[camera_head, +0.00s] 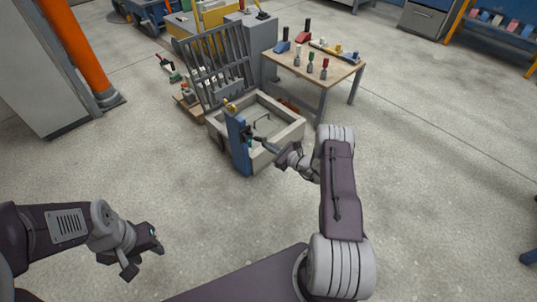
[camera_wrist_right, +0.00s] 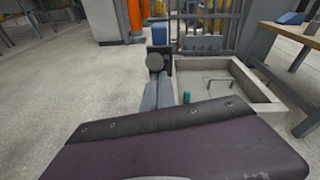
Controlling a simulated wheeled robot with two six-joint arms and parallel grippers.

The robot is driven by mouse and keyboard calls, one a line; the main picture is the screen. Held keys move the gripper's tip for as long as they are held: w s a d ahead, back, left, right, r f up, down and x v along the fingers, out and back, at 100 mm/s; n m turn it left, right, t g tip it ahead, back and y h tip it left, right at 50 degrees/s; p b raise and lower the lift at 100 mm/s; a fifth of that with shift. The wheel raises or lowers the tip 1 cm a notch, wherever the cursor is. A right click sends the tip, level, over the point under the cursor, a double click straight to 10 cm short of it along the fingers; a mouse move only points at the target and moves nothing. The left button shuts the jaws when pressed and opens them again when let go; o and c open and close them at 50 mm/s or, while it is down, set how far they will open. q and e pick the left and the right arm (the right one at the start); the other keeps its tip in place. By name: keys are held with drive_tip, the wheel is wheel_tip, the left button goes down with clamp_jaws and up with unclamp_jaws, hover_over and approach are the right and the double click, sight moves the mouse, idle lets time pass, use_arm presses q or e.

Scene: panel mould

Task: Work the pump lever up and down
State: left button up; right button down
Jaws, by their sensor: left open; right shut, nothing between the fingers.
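A blue upright post (camera_head: 238,147) stands at the front corner of the pale mould frame (camera_head: 287,150). A dark part (camera_head: 247,132), which looks like the pump lever, is on the post beside my right fingertips. My right gripper (camera_head: 265,144) is shut and reaches toward it. In the right wrist view, my grey fingers (camera_wrist_right: 158,94) point at a dark round knob (camera_wrist_right: 155,62) in front of the blue post (camera_wrist_right: 159,36). I cannot tell whether they touch it. My left gripper (camera_head: 146,257) is open and empty above bare floor, away from the post.
A grey barred panel (camera_head: 215,65) stands upright behind the mould. A wooden table (camera_head: 338,74) with several small tools is at the back right. An orange column (camera_head: 78,45) stands at the left. The floor in front is clear.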

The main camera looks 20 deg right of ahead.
use_arm(q)
wheel_tip(320, 180, down, 4)
drive_tip(key=b, duration=0.4)
wheel_tip(320, 180, up, 6)
drive_tip(key=p, duration=0.6)
drive_tip(key=shift+s+a, duration=0.2)
drive_tip(key=shift+s, duration=0.2)
use_arm(e)
drive_tip(key=f+v, duration=0.2)
drive_tip(key=v, duration=0.9)
drive_tip(key=shift+s+d+f, duration=0.3)
drive_tip(key=shift+d, duration=0.15)
